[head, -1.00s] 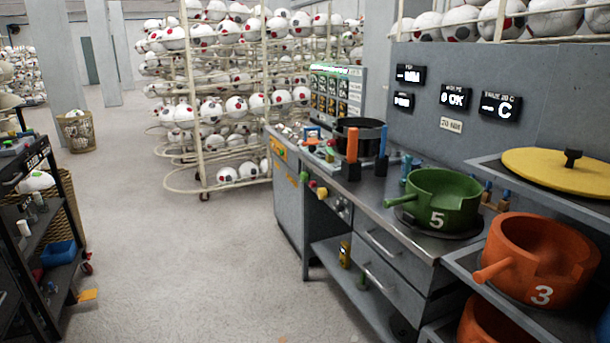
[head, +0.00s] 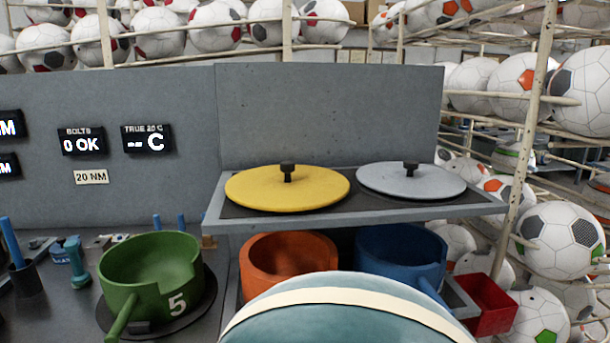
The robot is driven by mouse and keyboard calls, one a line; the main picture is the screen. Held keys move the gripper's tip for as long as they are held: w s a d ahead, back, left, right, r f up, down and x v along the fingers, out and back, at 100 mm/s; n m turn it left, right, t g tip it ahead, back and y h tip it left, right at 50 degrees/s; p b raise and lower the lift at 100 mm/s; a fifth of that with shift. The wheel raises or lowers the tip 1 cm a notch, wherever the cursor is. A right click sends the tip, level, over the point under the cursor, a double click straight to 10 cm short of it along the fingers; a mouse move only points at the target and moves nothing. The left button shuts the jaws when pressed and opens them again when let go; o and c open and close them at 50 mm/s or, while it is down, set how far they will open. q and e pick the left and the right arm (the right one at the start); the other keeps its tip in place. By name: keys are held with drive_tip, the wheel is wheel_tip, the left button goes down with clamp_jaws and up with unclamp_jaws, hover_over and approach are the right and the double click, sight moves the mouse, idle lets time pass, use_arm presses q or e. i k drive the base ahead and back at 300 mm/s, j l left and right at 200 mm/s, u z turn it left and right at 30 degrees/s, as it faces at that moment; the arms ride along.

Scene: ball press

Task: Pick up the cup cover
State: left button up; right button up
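Two round covers lie flat on the grey upper shelf (head: 350,217) in the head view. The yellow cover (head: 260,190) is on the left and has a black knob on top. The light grey cover (head: 435,183) lies to its right, also with a black knob. Below stand a green cup (head: 150,265) marked 5, an orange cup (head: 272,256) and a blue cup (head: 402,250). Neither of my grippers shows in this view.
A large teal rounded thing with a cream band (head: 345,315) fills the bottom foreground and hides part of the orange and blue cups. A red bin (head: 487,305) is at the right. Racks of balls (head: 570,235) stand behind and to the right.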

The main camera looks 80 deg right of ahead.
sight(409, 179)
drive_tip(key=z, duration=1.75)
